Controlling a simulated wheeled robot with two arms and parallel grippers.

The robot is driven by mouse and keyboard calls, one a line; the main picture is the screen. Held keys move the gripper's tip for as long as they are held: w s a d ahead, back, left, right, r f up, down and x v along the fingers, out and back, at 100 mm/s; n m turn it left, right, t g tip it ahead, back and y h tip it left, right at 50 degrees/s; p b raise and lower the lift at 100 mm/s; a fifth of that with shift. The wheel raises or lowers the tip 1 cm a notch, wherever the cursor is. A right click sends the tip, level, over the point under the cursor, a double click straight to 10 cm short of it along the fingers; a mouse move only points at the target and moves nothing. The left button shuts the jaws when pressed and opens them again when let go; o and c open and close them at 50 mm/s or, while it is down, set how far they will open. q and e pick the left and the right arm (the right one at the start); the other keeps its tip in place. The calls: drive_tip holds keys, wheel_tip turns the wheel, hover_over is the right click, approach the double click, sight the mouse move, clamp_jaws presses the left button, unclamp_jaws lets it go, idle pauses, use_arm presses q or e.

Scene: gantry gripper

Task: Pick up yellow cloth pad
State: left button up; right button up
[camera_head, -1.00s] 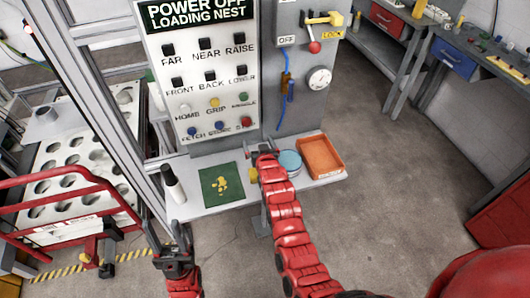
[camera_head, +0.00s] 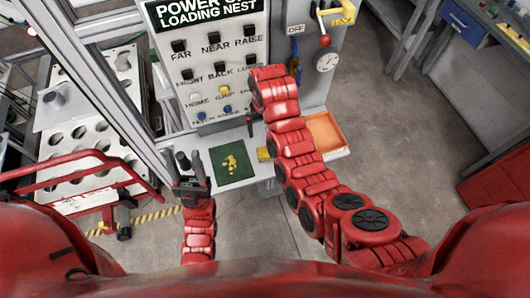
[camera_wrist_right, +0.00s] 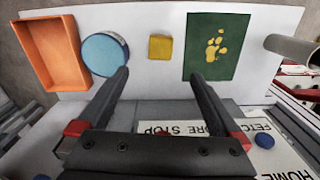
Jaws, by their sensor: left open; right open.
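The yellow cloth pad (camera_wrist_right: 160,47) is a small square on the white shelf in the right wrist view. It lies between the blue round container and the green mat. In the head view the pad (camera_head: 263,154) shows partly beside my right arm. My right gripper (camera_wrist_right: 160,77) is open and empty, its fingers pointing toward the shelf, with the pad beyond the gap between the tips. In the head view my red right arm mostly hides this gripper. My left gripper (camera_head: 189,168) is open and empty at the shelf's left front, near the dark-topped cylinder.
The green mat (camera_wrist_right: 227,65) holds several yellow pieces. The blue round container (camera_wrist_right: 104,53) and orange tray (camera_wrist_right: 73,78) stand on the pad's other side. A button panel (camera_head: 210,60) rises behind the shelf. A metal frame post (camera_head: 110,80) stands at left.

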drive_tip(key=b, duration=1)
approach(264, 152)
wheel_tip(264, 152, down, 5)
drive_tip(key=shift+w+d+f, duration=0.1)
drive_tip(key=shift+w, duration=0.05)
wheel_tip(264, 152, down, 4)
drive_tip(key=p, duration=0.4)
drive_tip(key=shift+f, duration=0.45)
drive_tip(key=c, duration=1.4)
drive_tip(key=shift+r, duration=0.1)
